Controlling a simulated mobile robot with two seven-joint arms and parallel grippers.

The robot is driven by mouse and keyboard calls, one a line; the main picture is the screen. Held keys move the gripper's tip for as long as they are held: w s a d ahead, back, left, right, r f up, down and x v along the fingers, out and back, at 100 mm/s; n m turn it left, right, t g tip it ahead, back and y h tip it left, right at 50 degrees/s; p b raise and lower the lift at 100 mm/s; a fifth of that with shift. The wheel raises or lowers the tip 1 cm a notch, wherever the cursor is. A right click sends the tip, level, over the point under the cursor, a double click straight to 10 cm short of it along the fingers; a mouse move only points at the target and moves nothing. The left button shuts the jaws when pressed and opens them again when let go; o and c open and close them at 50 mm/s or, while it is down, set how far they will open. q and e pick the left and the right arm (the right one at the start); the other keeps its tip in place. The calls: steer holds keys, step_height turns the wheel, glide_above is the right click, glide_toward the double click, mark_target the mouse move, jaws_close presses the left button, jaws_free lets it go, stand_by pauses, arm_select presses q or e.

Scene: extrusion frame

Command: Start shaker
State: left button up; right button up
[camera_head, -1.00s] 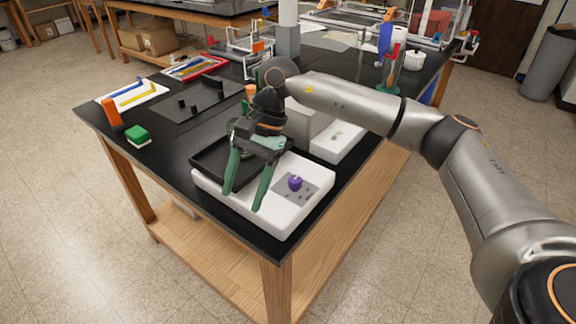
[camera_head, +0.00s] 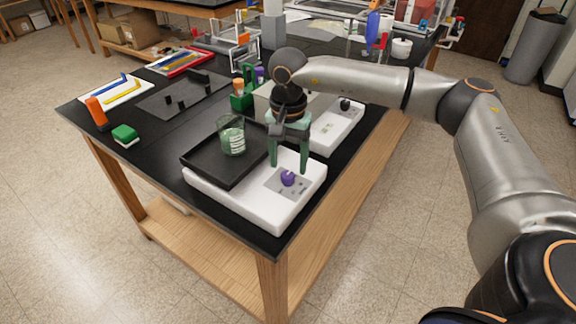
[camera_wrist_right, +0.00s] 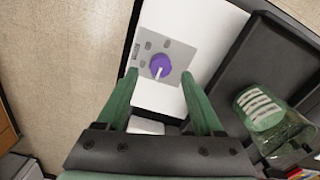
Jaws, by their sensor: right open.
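The shaker is a white box (camera_head: 248,207) with a black tray (camera_head: 196,163) on top, at the near corner of the bench. Its purple knob (camera_head: 288,178) sits on a grey panel at the right end. In the right wrist view the knob (camera_wrist_right: 160,66) has a pale pointer line and lies beyond the fingertips, between them. A glass beaker (camera_head: 232,136) with white markings stands upright on the tray. My right gripper (camera_head: 289,168) is open and empty, pointing down just above and behind the knob. My left gripper is not in view.
A second white device (camera_head: 337,128) with a black knob stands behind the shaker. A green block (camera_head: 125,135) and an orange cylinder (camera_head: 97,112) are at the bench's left. The black bench top between them and the tray is clear.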

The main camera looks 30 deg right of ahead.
mark_target(288, 179)
steer(key=shift+f, duration=1.35)
steer(key=shift+c, duration=0.4)
jaws_close()
